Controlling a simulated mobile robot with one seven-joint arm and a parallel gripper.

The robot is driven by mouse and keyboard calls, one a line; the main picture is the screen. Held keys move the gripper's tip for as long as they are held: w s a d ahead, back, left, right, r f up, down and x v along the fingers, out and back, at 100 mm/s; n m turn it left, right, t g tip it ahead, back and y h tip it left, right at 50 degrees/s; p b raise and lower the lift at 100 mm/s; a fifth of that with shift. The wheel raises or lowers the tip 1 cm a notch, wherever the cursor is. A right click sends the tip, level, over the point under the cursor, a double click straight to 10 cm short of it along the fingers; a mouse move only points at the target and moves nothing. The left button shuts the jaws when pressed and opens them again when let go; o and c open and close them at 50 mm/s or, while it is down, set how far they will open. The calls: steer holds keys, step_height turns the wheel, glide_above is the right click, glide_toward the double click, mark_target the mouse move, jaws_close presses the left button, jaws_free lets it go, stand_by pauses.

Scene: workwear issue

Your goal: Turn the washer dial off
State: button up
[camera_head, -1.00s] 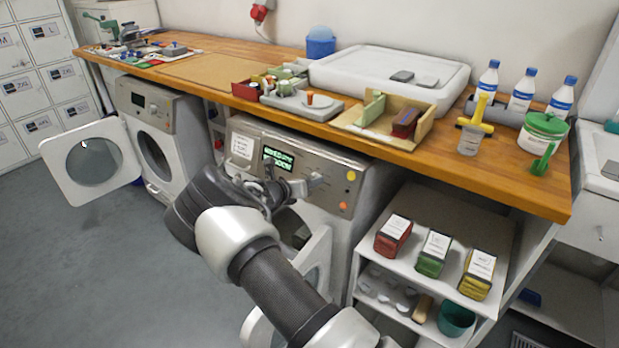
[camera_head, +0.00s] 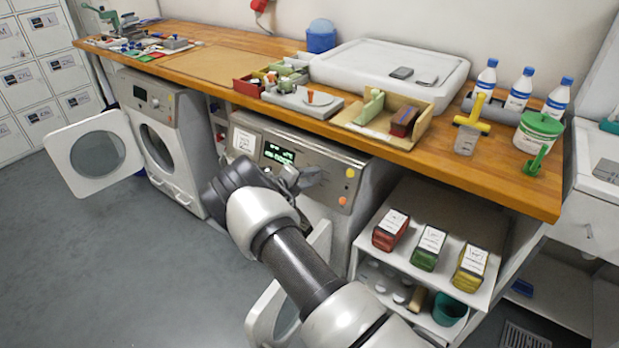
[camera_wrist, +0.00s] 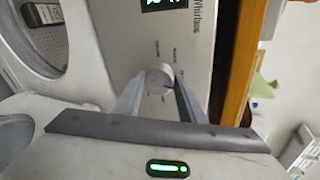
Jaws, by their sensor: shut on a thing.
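The washer is the right-hand machine under the counter, with a grey control panel (camera_head: 330,170) and a lit green display (camera_head: 279,153). Its round pale dial (camera_wrist: 159,77) shows in the wrist view, with small printed labels around it and a reddish mark near its lower right edge. My gripper (camera_wrist: 160,84) has its two fingers on either side of the dial and is shut on it. In the head view my gripper (camera_head: 308,176) is at the panel, right of the display, and hides the dial.
The washer's round door (camera_head: 275,310) stands open below my arm. An orange button (camera_head: 343,201) and a yellow one (camera_head: 350,173) sit on the panel's right. The wooden counter edge (camera_head: 400,157) overhangs the panel. A second machine (camera_head: 160,130) with an open door stands left.

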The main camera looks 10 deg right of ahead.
steer(key=n, duration=0.4)
steer(key=shift+f+h, duration=0.15)
steer(key=shift+h, duration=0.15)
steer(key=shift+n, duration=0.4)
steer(key=o, duration=1)
steer(key=shift+o, duration=0.2)
steer(key=shift+s+a+r, duration=0.15)
steer(key=shift+a+r, duration=0.1)
steer(key=p+v, duration=0.2)
steer(key=v, duration=1.4)
steer(key=shift+s+a+r, duration=0.2)
steer(key=shift+s+a, duration=0.05)
